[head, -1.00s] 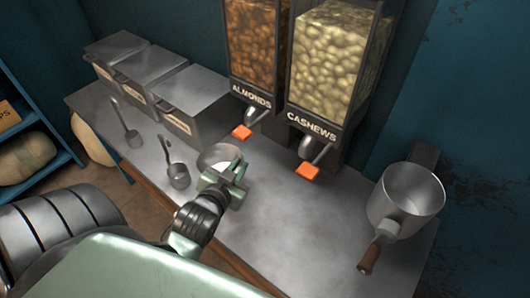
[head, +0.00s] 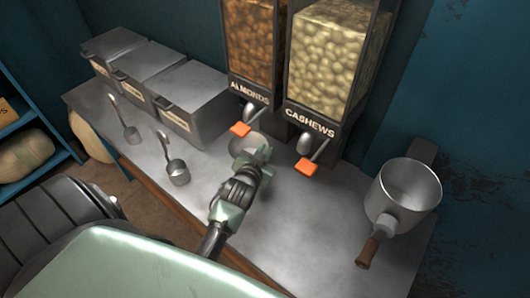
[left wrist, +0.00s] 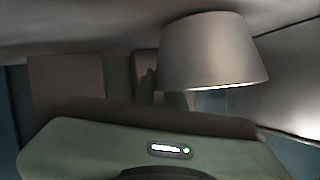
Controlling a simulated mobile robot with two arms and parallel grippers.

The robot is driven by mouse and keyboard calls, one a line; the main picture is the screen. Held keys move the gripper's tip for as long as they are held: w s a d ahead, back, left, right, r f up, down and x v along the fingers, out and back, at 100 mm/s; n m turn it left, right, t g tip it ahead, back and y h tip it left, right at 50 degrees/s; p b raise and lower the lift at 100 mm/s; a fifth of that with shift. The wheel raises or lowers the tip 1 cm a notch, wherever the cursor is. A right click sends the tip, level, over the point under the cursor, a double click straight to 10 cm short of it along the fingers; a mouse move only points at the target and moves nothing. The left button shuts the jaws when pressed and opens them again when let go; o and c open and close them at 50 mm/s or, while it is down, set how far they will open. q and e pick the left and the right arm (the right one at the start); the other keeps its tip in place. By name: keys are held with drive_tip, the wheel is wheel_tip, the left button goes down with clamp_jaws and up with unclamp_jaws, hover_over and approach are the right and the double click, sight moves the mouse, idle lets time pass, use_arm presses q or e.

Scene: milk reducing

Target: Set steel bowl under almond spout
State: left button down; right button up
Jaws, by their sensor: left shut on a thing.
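The steel bowl (head: 240,144) is partly hidden behind my left gripper (head: 262,155) in the head view. It sits just below the orange-tipped almond spout (head: 241,129) of the dispenser labelled ALMONDS (head: 249,50). My left gripper is shut on the bowl's near side. In the left wrist view the bowl (left wrist: 212,52) shows large at the fingers. Whether the bowl touches the counter is hard to tell. My right gripper is not in view.
The cashew dispenser (head: 331,60) stands right of the almonds, its spout (head: 306,166) close to my gripper. A steel pot (head: 399,190) is at the right. Two ladles (head: 177,170) and lidded bins (head: 195,98) are at the left. The front middle of the counter (head: 305,225) is clear.

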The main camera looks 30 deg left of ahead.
use_arm(q)
drive_tip(key=shift+w+f, duration=0.2)
drive_tip(key=shift+f, duration=0.15)
drive_tip(key=shift+f, duration=0.1)
drive_tip(key=c, duration=1.5)
unclamp_jaws()
